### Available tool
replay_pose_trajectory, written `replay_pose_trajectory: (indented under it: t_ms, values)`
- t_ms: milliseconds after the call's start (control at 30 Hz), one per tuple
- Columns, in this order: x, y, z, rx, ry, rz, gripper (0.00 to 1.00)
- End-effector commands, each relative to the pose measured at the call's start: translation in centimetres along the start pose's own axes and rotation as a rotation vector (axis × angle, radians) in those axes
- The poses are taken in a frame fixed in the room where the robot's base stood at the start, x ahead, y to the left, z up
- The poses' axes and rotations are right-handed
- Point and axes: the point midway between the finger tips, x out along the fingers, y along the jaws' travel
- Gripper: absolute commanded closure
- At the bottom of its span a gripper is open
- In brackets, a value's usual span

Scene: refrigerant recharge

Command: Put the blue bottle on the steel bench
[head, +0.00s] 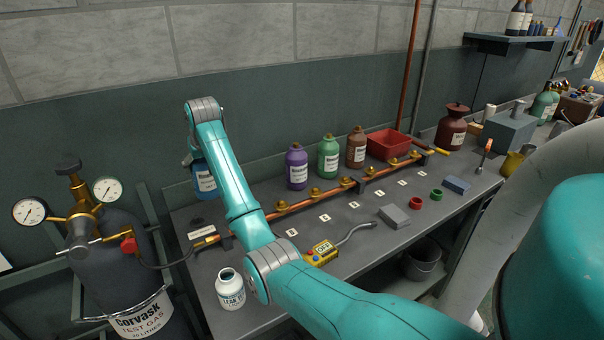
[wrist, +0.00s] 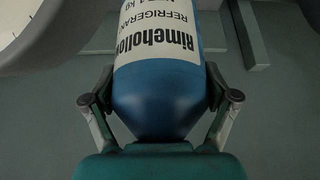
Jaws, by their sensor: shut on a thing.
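The blue bottle (head: 205,181) with a white label is at the far left end of the steel bench (head: 352,232) in the head view, partly behind my arm. My gripper (wrist: 160,103) is shut on it in the wrist view, one finger on each side of the narrowing end of the blue bottle (wrist: 157,84). In the head view most of my gripper is hidden by my arm. The bottle looks upright and seems a little above the bench's back left corner; I cannot tell whether it touches.
Purple (head: 297,167), green (head: 328,156) and brown (head: 356,147) bottles stand along the bench's back. A copper manifold (head: 330,192) runs in front of them. A white jar (head: 230,289) and yellow detector (head: 322,253) are nearer. A gauged cylinder (head: 115,260) stands left.

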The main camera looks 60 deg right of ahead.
Motion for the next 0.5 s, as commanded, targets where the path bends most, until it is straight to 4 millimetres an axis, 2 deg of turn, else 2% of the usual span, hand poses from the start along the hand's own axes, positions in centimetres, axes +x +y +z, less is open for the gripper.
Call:
replay_pose_trajectory:
  t_ms: [33, 200, 400, 500]
  values:
    - [-0.2, 2.2, -0.4, 0.026, 0.005, 0.015, 0.84]
    - [-0.3, 8.7, -0.8, 0.103, 0.005, 0.059, 0.84]
    - [-0.6, 14.7, -0.8, 0.172, 0.006, 0.099, 0.84]
    - [-0.8, 16.6, -0.8, 0.195, 0.006, 0.112, 0.84]
